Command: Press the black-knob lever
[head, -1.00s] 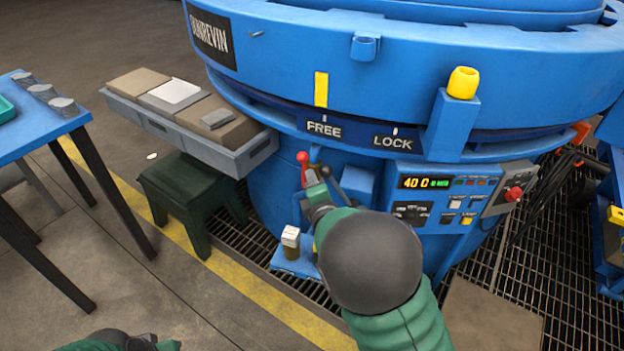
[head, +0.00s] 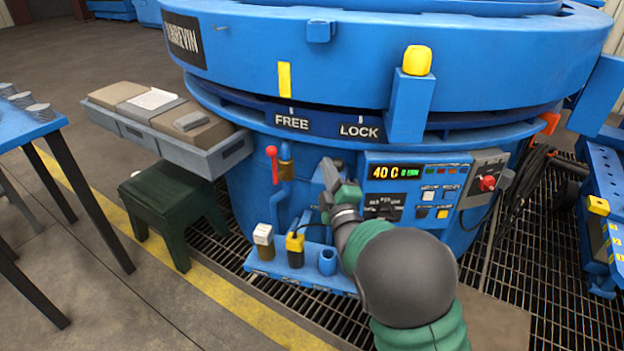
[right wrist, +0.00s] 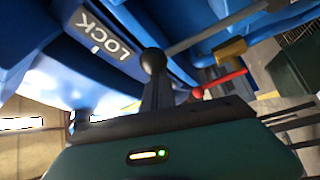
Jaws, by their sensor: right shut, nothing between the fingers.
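The black knob (right wrist: 153,60) of the lever shows in the right wrist view, close in front of my right gripper (right wrist: 157,97). A grey rod (right wrist: 215,28) runs from beside the knob to the upper right. I cannot tell whether the gripper touches the knob. In the head view my right gripper (head: 342,188) is at the furnace front, left of the control panel (head: 415,190), and largely covers the lever there. It is shut and holds nothing. My left gripper is out of view.
A red-knob lever (head: 272,153) stands to the left; its red part also shows in the right wrist view (right wrist: 222,79). Below is a blue shelf (head: 300,276) with small holders. The FREE and LOCK labels (head: 360,131) are above. A green stool (head: 170,205) stands left.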

